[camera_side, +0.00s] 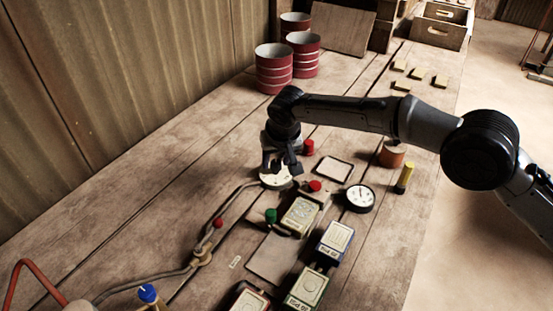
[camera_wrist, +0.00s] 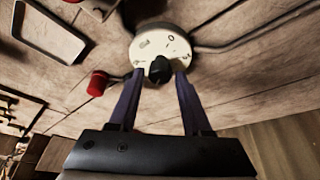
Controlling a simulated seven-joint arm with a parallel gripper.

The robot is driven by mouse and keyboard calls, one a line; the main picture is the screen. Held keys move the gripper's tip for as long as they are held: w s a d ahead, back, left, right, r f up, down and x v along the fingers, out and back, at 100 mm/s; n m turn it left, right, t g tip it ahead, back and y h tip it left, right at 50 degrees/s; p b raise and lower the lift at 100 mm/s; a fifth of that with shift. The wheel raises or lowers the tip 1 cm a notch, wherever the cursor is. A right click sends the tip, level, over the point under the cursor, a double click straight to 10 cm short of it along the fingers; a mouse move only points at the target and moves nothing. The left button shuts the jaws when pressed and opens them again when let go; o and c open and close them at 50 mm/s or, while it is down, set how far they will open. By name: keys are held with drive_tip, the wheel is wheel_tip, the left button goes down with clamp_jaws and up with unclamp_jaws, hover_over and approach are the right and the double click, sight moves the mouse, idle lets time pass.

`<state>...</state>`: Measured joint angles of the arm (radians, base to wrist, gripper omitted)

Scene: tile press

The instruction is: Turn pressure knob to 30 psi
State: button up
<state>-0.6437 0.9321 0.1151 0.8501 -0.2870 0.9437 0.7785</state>
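The pressure knob is a small black knob (camera_wrist: 159,70) in the middle of a round white dial (camera_wrist: 160,44) with dark marks too blurred to read. The dial (camera_side: 276,180) also shows in the side view, below my gripper (camera_side: 281,169). My gripper (camera_wrist: 160,74) points at the dial, with one finger on each side of the knob. A narrow gap shows between each finger and the knob, so the gripper looks open around it. A round gauge (camera_side: 360,198) with a white face lies to the right; its reading is too small to tell.
A red knob (camera_side: 308,147) and a pale framed tray (camera_side: 334,169) are close to the dial. Labelled press blocks (camera_side: 336,240) stand in front. A hose (camera_side: 226,209) runs from the dial. Red cans (camera_side: 274,68) stand at the back.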

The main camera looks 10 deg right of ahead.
drive_tip(key=shift+o, duration=1)
drive_tip(key=shift+r, duration=0.1)
drive_tip(key=v, duration=1.3)
drive_tip(key=shift+r, duration=0.3)
drive_tip(key=shift+s, duration=0.1)
